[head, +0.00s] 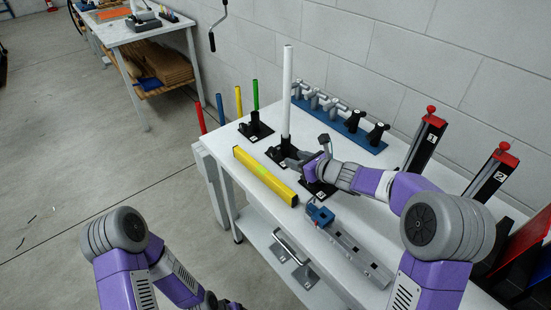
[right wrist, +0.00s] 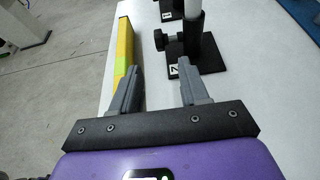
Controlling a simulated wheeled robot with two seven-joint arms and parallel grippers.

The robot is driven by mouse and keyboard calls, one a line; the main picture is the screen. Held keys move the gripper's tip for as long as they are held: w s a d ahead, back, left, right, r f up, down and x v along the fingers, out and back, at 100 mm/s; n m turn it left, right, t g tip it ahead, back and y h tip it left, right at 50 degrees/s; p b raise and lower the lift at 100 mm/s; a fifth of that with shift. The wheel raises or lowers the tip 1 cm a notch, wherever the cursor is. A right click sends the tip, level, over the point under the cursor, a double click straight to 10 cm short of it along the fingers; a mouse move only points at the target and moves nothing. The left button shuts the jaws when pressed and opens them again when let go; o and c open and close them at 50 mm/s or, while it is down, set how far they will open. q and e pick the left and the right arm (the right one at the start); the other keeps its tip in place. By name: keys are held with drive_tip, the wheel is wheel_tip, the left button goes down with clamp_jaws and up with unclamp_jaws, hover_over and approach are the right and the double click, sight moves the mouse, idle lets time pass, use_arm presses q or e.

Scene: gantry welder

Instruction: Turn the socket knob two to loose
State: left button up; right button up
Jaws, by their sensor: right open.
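The socket marked 2 is a black socket on a square black plate (right wrist: 212,56), seen in the right wrist view with a white tube (right wrist: 193,32) upright in it. Its black knob (right wrist: 160,41) sticks out on the left side of the socket. In the head view the tube (head: 287,90) stands tall on the table, and my right gripper partly hides the socket's foot. My right gripper (right wrist: 160,66) is open and empty, its fingers short of the knob, which shows in the gap between them. My left arm is at the lower left; its gripper is not clearly in view.
A yellow bar (head: 265,176) lies along the table's left edge, close to my right gripper. Another black socket (head: 255,128) stands behind. A blue rack (head: 350,130) stands by the wall. A grey rail with a blue clamp (head: 320,214) lies in front.

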sight(276, 152)
drive_tip(key=x, duration=1.1)
drive_tip(key=shift+w+a+f, duration=0.15)
drive_tip(key=shift+w+a, duration=0.05)
drive_tip(key=shift+w, duration=0.1)
clamp_jaws()
